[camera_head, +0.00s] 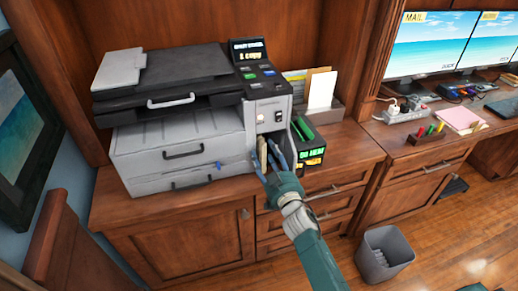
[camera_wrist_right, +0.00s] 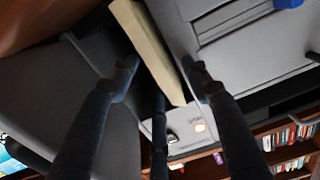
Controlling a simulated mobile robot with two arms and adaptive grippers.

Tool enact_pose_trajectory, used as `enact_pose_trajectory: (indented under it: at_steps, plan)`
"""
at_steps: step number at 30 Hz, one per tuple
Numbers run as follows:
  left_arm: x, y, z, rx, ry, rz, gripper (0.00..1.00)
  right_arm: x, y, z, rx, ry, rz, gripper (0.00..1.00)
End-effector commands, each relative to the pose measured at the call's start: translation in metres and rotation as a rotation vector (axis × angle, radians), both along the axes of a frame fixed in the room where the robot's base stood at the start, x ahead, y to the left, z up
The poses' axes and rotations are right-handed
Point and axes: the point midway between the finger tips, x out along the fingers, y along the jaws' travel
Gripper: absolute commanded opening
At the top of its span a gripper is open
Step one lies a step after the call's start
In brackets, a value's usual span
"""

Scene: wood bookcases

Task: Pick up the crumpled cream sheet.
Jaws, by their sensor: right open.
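The cream sheet (camera_head: 263,154) shows as a narrow upright strip at the right side of the grey printer (camera_head: 180,140), below its control panel. In the right wrist view the cream sheet (camera_wrist_right: 148,45) is a pale slab beside the grey printer body. How crumpled it is cannot be told. My right gripper (camera_head: 270,158) is open, with its blue fingers around the strip at the printer's side. In the wrist view, the dark fingers of the right gripper (camera_wrist_right: 161,82) stand apart on either side of the sheet's end. My left gripper is not in view.
A black box with green lettering (camera_head: 310,150) stands close to the right of my gripper. A paper holder (camera_head: 318,95) is behind it. A grey waste bin (camera_head: 384,256) stands on the floor at right. The wooden cabinet top has a clear strip in front of the printer.

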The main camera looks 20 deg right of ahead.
Motion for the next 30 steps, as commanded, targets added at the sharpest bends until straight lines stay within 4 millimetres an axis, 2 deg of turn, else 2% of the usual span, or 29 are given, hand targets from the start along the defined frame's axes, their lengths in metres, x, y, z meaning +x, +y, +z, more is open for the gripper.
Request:
enact_pose_trajectory:
  at_steps: [4, 9, 20, 27, 30]
  plan:
    - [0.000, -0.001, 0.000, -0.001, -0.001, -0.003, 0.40, 0.000, 0.000, 0.000, 0.000, 0.000, 0.000, 0.47]
    - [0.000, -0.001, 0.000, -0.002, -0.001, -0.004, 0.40, 0.000, 0.000, 0.000, 0.000, 0.000, 0.000, 0.14]
    - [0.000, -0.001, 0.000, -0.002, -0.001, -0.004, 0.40, -0.001, 0.000, 0.000, 0.000, 0.000, -0.001, 0.13]
    - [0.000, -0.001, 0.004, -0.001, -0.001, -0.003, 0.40, -0.001, 0.000, 0.018, -0.002, -0.002, 0.001, 0.13]
    - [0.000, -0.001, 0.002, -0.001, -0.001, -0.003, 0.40, -0.018, -0.001, 0.013, 0.000, 0.003, -0.001, 0.13]
